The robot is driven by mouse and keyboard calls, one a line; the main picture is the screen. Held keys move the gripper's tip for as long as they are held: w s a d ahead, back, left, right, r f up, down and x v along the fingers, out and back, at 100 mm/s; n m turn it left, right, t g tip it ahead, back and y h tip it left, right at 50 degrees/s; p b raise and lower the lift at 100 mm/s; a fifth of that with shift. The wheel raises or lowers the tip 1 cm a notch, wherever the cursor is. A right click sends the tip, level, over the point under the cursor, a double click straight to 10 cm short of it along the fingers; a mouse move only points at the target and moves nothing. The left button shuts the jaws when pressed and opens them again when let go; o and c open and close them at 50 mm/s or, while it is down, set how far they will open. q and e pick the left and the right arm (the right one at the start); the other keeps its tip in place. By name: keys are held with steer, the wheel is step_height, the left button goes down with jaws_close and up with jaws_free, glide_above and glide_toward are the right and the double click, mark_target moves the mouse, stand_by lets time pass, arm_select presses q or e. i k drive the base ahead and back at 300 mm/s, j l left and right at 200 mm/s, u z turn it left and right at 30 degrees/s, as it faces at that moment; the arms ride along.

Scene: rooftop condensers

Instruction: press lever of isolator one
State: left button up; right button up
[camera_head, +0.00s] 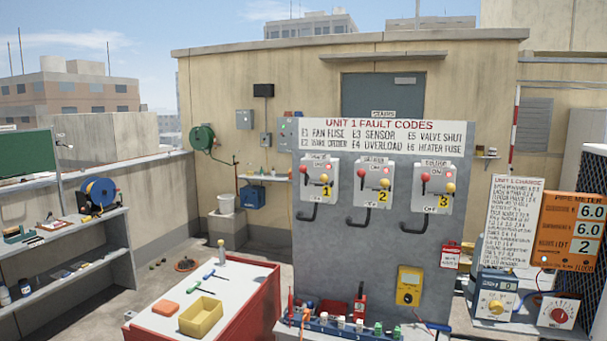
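Isolator one (320,200) is the leftmost of three pale grey boxes on the grey panel (385,250). It carries a yellow tag (326,191) with a 1, and red and yellow round knobs. Its black bent lever (311,214) hangs at the box's lower edge, its end pointing left. Isolator two (371,201) and isolator three (434,207) are to the right, tagged 2 and 3, with similar black levers hanging below. Neither of my grippers is in view.
A white-topped red cabinet (240,285) with a yellow bin (201,316) stands front left of the panel. A shelf of small tools (350,328) runs along the panel's foot. Gauges and an orange meter board (570,228) stand right. The space before the isolators looks clear.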

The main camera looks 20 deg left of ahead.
mark_target(302, 169)
steer(key=i+j+z, duration=0.15)
steer(key=i+j, duration=0.2)
steer(key=i, duration=0.2)
steer(key=i+j+z, duration=0.2)
steer(key=i+j, duration=0.25)
steer(key=i, duration=0.1)
